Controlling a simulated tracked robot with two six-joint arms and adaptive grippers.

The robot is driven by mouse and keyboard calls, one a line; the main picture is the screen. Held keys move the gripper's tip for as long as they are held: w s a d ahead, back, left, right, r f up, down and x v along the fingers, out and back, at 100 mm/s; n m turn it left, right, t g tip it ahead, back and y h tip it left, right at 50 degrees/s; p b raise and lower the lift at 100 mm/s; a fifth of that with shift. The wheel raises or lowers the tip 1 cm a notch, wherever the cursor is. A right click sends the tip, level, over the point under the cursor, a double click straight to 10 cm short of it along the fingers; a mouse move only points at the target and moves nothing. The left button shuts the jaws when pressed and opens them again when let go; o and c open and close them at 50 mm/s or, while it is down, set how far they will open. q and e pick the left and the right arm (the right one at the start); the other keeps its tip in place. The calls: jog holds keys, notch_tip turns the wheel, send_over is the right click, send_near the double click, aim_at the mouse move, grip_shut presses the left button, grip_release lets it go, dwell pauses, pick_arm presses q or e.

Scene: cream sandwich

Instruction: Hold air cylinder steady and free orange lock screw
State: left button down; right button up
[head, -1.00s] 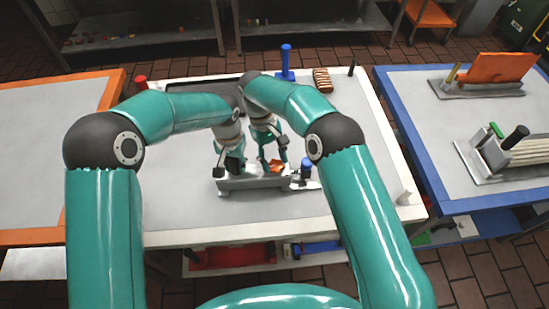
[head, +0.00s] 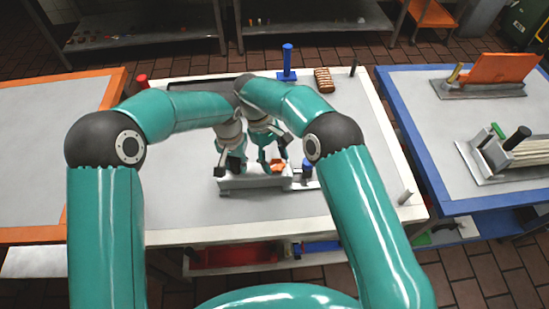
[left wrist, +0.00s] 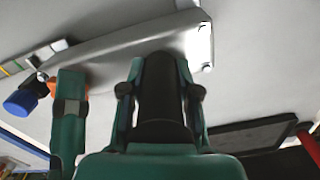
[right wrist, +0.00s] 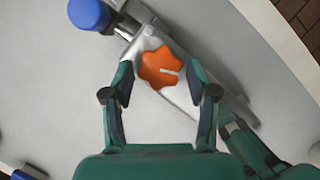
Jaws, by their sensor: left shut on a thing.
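The grey metal air cylinder (head: 257,183) lies on the middle table. It is also along the top of the left wrist view (left wrist: 120,45). My left gripper (left wrist: 160,85) is shut on the cylinder's black handle (left wrist: 162,125), with a finger on each side; in the head view it is at the cylinder's left end (head: 230,170). The orange lock screw (right wrist: 160,67) is a lobed knob on the cylinder's right part, small in the head view (head: 278,166). My right gripper (right wrist: 162,80) is open, its fingers apart on either side of the knob; I see no clear contact.
A blue knob (right wrist: 89,14) is close beside the orange screw, also seen in the head view (head: 308,165). A blue-handled tool (head: 287,60) and a striped brown block (head: 323,80) stand at the back. The table's left and front areas are clear.

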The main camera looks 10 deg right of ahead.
aim_at(275, 161)
jog(key=shift+o, duration=0.7)
jog(key=shift+r, duration=0.15)
notch_tip(275, 161, up, 10)
jog(key=shift+f, duration=0.2)
jog(key=shift+w, duration=0.1)
jog(key=f+m+t+y, duration=0.1)
jog(key=f+m, duration=0.2)
jog(key=m, duration=0.1)
jog(key=f+m+t+y, duration=0.1)
jog(key=f+m, duration=0.2)
jog(key=m, duration=0.1)
jog(key=f+m+t, duration=0.1)
jog(key=f+m, duration=0.3)
jog(key=shift+s+d+t+y, duration=0.25)
jog(key=shift+s+t+y, duration=0.05)
jog(key=shift+s+y, duration=0.1)
